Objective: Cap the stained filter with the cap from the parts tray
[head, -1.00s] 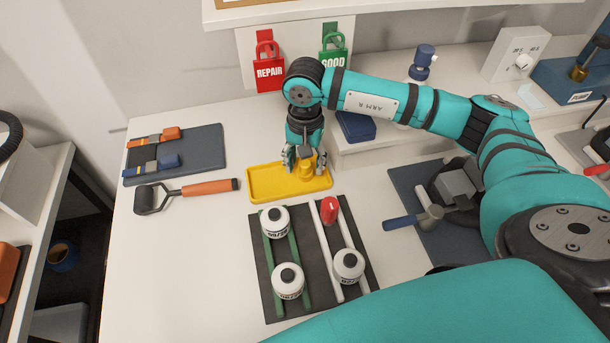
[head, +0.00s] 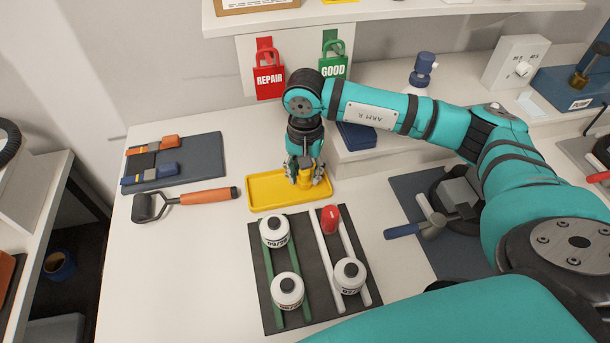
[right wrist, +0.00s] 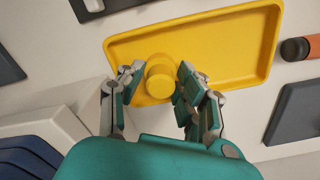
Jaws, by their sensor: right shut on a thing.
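The yellow cap (head: 304,179) is a short cylinder at the right end of the yellow parts tray (head: 262,192). My right gripper (head: 304,182) points down over the tray, with its fingers on both sides of the cap and shut on it. The right wrist view shows the cap (right wrist: 160,80) between the fingertips, over the tray (right wrist: 215,42). Several white filters with dark tops, such as the back-left one (head: 274,229), the front-left one (head: 287,290) and the right one (head: 349,274), stand on railed strips. I cannot tell which is stained. My left gripper is out of view.
The filters and a red piece (head: 330,217) are on a dark mat (head: 312,262) in front of the tray. An orange-handled tool (head: 200,197) lies left of the tray. A raised white shelf (head: 375,157) stands right of it. The front-left bench is clear.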

